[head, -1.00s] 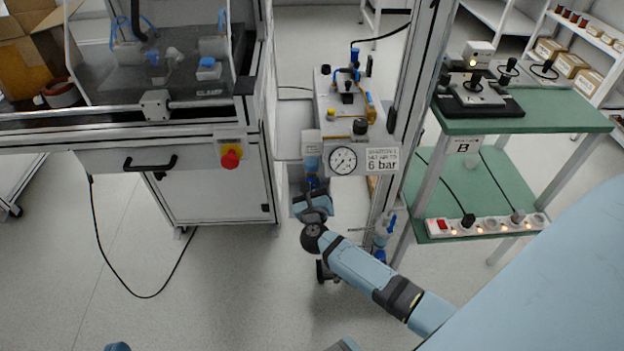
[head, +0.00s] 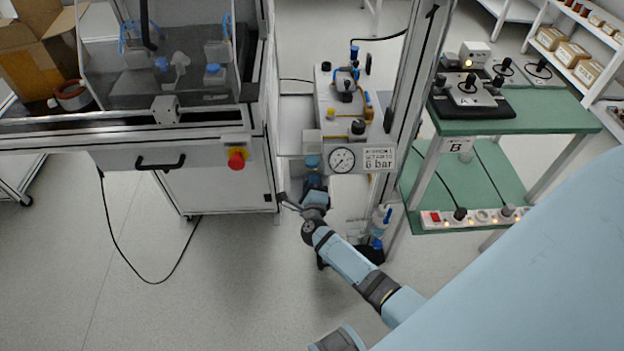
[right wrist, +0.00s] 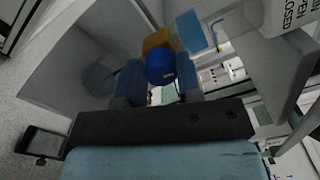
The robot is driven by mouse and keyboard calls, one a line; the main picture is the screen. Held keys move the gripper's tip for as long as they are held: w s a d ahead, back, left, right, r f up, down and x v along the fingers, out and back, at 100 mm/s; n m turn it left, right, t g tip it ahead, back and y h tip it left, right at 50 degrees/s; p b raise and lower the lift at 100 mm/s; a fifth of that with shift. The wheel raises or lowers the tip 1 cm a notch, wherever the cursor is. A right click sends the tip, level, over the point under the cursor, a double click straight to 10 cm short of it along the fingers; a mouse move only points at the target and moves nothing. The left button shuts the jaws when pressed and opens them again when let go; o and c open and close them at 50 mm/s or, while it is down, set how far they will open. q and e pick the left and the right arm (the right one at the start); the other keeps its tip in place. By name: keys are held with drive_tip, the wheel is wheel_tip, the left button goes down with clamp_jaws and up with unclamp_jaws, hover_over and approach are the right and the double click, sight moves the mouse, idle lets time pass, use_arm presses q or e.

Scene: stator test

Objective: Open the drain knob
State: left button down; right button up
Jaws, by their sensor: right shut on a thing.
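The drain knob, a round blue knob (right wrist: 160,66), shows in the right wrist view between the two blue fingers of my right gripper (right wrist: 159,82). The fingers are shut on its sides. A tan-brown part sits behind the knob. In the head view my right gripper (head: 314,192) is low under the gauge panel, beneath a blue-topped unit (head: 312,163); there the wrist and fingers hide the knob. A white label (right wrist: 292,18) with partly cut-off text, "OPEN" and "CLOSED", stands at the upper right of the wrist view. My left gripper is not in view.
A pressure gauge (head: 341,160) and a "6 bar" sign (head: 379,160) are above my right gripper. A white cabinet (head: 225,185) with a red button (head: 236,160) stands close on its left.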

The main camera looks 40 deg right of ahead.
drive_tip(key=shift+n, duration=0.4)
drive_tip(key=o, duration=0.9)
drive_tip(key=shift+a, duration=0.1)
